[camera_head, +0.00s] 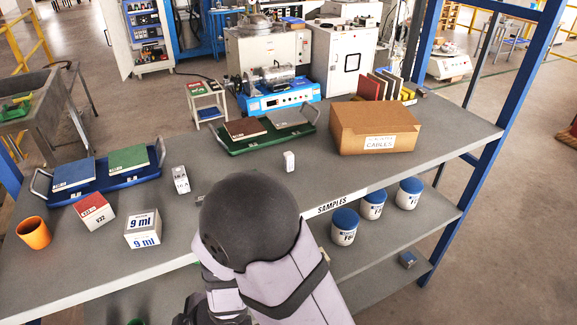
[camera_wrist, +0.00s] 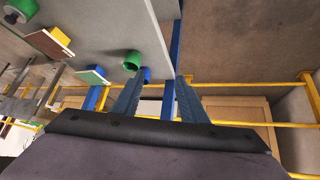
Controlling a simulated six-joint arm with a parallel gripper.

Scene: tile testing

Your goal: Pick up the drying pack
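No thing in view is clearly labelled as a drying pack. A small plain white piece (camera_head: 289,161), whose kind I cannot make out, stands on the grey bench (camera_head: 240,172) between the green tray and my arm. A taller white piece marked 16 A (camera_head: 181,180) stands left of it. In the wrist view my gripper (camera_wrist: 159,82) shows two blue-grey fingers spread apart, with nothing between them. In the head view my arm's dark joint and pale link cover the bench's front middle, and the fingertips cannot be made out.
An orange cup (camera_head: 34,232), red-topped box (camera_head: 95,211) and 9 ml box (camera_head: 142,228) stand front left. Behind are a blue tray (camera_head: 105,183), green tray (camera_head: 268,139) and cardboard box (camera_head: 374,128). Blue-lidded jars (camera_head: 344,227) stand on the lower shelf. The bench's right front is clear.

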